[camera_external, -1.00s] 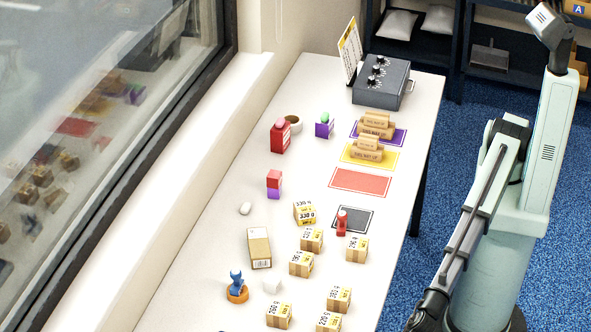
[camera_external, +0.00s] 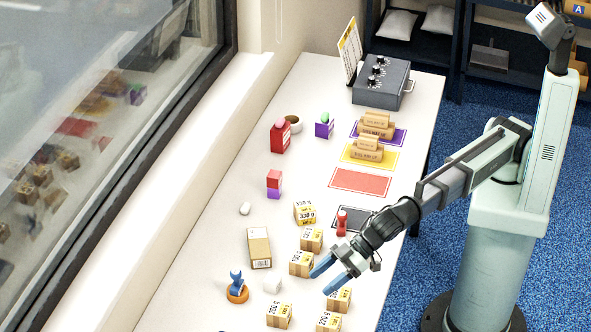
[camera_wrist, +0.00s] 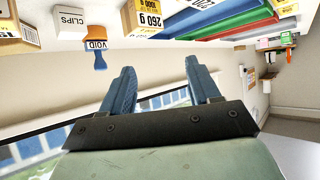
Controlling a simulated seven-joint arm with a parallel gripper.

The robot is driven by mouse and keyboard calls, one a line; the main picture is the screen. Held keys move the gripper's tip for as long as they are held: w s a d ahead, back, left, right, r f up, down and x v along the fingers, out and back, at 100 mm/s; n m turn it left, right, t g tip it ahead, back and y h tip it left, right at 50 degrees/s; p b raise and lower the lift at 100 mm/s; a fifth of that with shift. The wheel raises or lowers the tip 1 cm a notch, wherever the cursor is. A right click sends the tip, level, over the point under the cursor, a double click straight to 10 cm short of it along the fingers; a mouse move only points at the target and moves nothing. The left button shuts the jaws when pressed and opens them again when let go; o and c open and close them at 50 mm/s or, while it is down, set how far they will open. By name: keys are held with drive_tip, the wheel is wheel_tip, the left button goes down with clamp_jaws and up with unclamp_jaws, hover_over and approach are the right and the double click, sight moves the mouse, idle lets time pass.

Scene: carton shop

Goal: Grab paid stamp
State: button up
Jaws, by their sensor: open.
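A red stamp (camera_external: 342,222) stands upright at the left edge of a dark grey mat (camera_external: 368,213); any wording on it is too small to read. A blue-handled stamp with an orange base (camera_external: 237,288) stands at the table's near left. In the wrist view this stamp (camera_wrist: 95,44) reads VOID. No stamp reading PAID is legible. My gripper (camera_external: 324,273) is open and empty, above the near part of the table. It is nearer the camera than the red stamp and right of the VOID stamp. Its two blue fingers (camera_wrist: 160,67) are apart in the wrist view.
Several weight-labelled boxes (camera_external: 301,264) lie around and below my gripper. A white clips box (camera_wrist: 70,22) is beside the VOID stamp. A tan carton (camera_external: 259,248) lies farther left. A red mat (camera_external: 360,182) is bare. The window sill (camera_external: 190,190) borders the left side.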

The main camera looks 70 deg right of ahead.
drive_tip(key=w+d+m+h, duration=0.2)
drive_tip(key=w+d+m, duration=0.35)
drive_tip(key=d, duration=0.25)
drive_tip(key=m+g+h, duration=0.2)
drive_tip(key=m+g, duration=0.7)
drive_tip(key=m, duration=1.1)
approach(342, 222)
drive_tip(key=d+r, duration=0.2)
drive_tip(key=d, duration=0.2)
drive_tip(key=shift+n, duration=0.25)
drive_tip(key=x, duration=0.8)
drive_tip(key=shift+w+a+f, duration=0.2)
drive_tip(key=shift+w+f, duration=0.1)
drive_tip(key=shift+a+x, duration=0.2)
drive_tip(key=shift+x, duration=1.15)
drive_tip(key=shift+a+x, duration=0.2)
drive_tip(key=shift+x, duration=1.15)
drive_tip(key=shift+r, duration=0.15)
drive_tip(key=shift+c, duration=0.2)
drive_tip(key=c, duration=1)
